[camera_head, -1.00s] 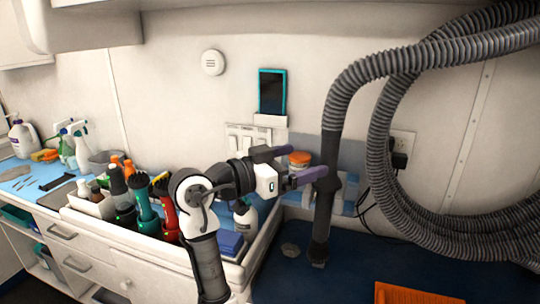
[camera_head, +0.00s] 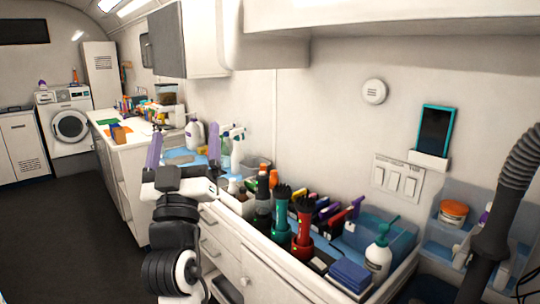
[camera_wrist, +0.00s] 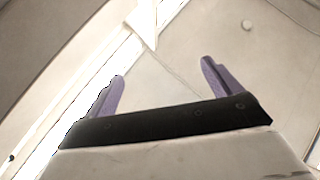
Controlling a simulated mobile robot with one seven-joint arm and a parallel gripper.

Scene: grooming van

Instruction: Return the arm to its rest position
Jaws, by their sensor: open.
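My gripper (camera_head: 184,150) points upward in the left middle of the head view, its two purple fingers spread apart with nothing between them. My arm (camera_head: 178,240) rises from the bottom edge below it, in front of the drawer counter. In the wrist view my gripper (camera_wrist: 165,92) shows both purple fingers wide apart and empty, with the pale ceiling or upper wall behind them. The gripper appears to touch nothing.
A counter tray at the right holds a teal clipper (camera_head: 281,208), a red clipper (camera_head: 303,228), a pump bottle (camera_head: 379,250) and blue cloths (camera_head: 350,275). Overhead cabinets (camera_head: 190,40) hang above. Dark floor (camera_head: 70,210) lies open at the left, towards a washing machine (camera_head: 67,122).

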